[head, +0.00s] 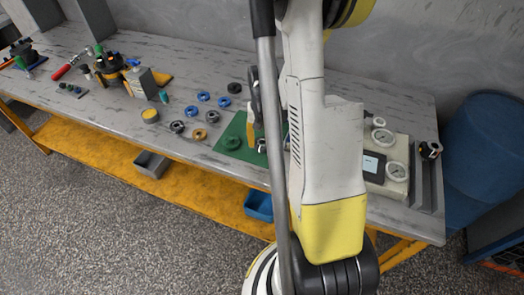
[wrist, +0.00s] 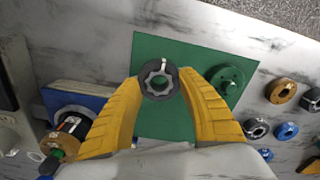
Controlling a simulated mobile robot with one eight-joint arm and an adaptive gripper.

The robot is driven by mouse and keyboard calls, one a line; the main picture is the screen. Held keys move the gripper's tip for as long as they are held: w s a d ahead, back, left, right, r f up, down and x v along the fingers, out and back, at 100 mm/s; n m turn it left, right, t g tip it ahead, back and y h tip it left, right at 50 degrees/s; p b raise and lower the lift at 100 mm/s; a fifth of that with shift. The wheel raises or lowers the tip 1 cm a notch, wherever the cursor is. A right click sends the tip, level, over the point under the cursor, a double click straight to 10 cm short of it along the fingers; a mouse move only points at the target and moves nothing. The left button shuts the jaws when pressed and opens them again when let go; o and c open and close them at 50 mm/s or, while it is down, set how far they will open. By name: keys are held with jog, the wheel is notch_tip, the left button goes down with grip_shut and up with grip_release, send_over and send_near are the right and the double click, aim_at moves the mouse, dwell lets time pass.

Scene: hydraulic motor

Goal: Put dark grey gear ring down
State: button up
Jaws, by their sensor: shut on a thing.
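The dark grey gear ring (wrist: 149,87), with a toothed inner hole, sits between the yellow fingertips of my gripper (wrist: 160,80) in the wrist view. My gripper is shut on it. Behind it lies the green mat (wrist: 160,48), and I cannot tell whether the ring touches the mat. In the head view my arm covers the right part of the green mat (head: 222,154). One yellow finger (head: 251,128) shows beside the arm there. The held ring is too small and partly hidden to make out surely in that view.
A green gear (wrist: 227,78) lies on the mat, right of the ring. Several blue, dark and orange rings, such as one orange ring (wrist: 281,90), lie beyond it. A gauge unit (head: 388,160) stands right of my arm. The mat's lower middle is clear in the wrist view.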

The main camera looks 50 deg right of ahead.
aim_at(262, 149)
jog(key=shift+f+b, duration=0.85)
jog(key=shift+f, duration=1.05)
jog(key=shift+f, duration=0.1)
jog(key=shift+f, duration=0.15)
jog(key=o, duration=1.4)
jog(key=shift+c, duration=0.2)
jog(key=shift+r, duration=0.2)
